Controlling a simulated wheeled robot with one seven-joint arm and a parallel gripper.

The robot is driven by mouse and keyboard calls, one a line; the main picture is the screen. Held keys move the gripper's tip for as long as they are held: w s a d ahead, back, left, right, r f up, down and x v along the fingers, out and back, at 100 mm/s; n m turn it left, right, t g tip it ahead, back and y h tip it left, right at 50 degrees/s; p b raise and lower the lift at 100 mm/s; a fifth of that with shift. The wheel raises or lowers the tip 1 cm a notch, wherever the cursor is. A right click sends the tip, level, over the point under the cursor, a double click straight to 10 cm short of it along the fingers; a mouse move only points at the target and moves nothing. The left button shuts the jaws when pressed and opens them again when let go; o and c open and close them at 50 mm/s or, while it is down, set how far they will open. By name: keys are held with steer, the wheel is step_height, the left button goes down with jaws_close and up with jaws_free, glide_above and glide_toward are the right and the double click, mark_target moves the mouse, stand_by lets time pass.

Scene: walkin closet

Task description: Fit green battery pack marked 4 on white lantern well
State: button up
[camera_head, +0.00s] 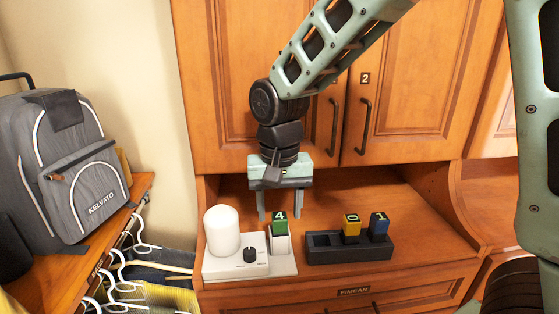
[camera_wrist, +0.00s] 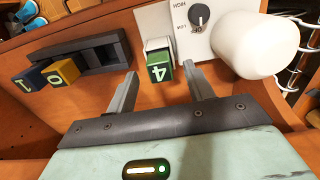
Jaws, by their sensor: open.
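The green battery pack marked 4 (camera_head: 280,227) stands upright in the white well (camera_head: 279,245) at the right end of the white lantern's base (camera_head: 222,271). It also shows in the wrist view (camera_wrist: 160,68), with the white well (camera_wrist: 156,43) behind it. I cannot tell how deep it sits. The lantern has a white cylinder (camera_head: 221,231) and a dark knob (camera_head: 250,255). My gripper (camera_head: 279,215) is open and points down, with its fingers either side of the green pack. In the wrist view, gaps show between the pack and both fingers (camera_wrist: 160,82).
A black holder (camera_head: 349,253) to the right of the lantern bears a yellow pack marked 0 (camera_head: 351,226) and a blue pack marked 1 (camera_head: 378,224). Its left part is empty. Cabinet doors (camera_head: 400,90) rise behind. A grey backpack (camera_head: 60,165) and hangers (camera_head: 120,265) are at left.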

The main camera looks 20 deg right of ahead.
step_height(320, 180, up, 15)
steer(key=b, duration=0.1)
steer(key=shift+b, duration=0.4)
steer(key=shift+f, duration=0.1)
steer(key=s+a+f+n, duration=0.3)
steer(key=s+f+n, duration=0.2)
steer(key=s+f, duration=0.5)
steer(key=s+a+f+n+b, duration=0.1)
steer(key=s+a+f+n, duration=0.2)
steer(key=s+f+n, duration=0.3)
steer(key=s+f, duration=0.3)
steer(key=s, duration=0.1)
steer(key=shift+a+f+y, duration=0.15)
steer(key=shift+f+y, duration=0.15)
steer(key=shift+f, duration=0.05)
